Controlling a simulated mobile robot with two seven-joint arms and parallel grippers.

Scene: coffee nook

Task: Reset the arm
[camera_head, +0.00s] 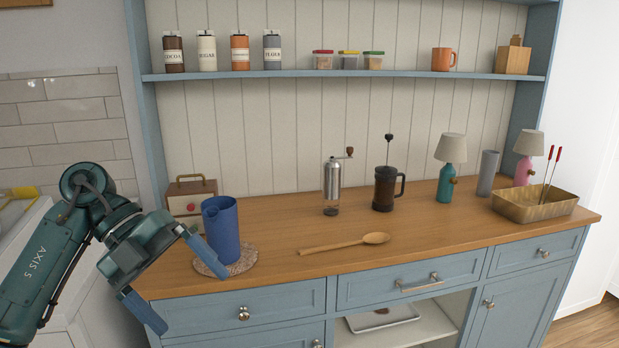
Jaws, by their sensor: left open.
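My left arm comes in from the left. Its gripper (176,275) is open and empty, with its two blue fingers spread wide at the left front corner of the wooden counter (400,234). The upper finger shows in front of a blue pitcher (222,232), and I cannot tell if they touch. The pitcher stands upright on a round speckled mat (240,262). The lower finger shows in front of the cabinet's left side. My right gripper is not in view.
A wooden spoon (345,243) lies mid-counter. Behind it stand a grinder (332,184) and a French press (385,188). Two lamps, a grey cylinder (487,172) and a brass tray (535,206) are at right. A shelf (400,76) with jars runs above. The front middle-right counter is clear.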

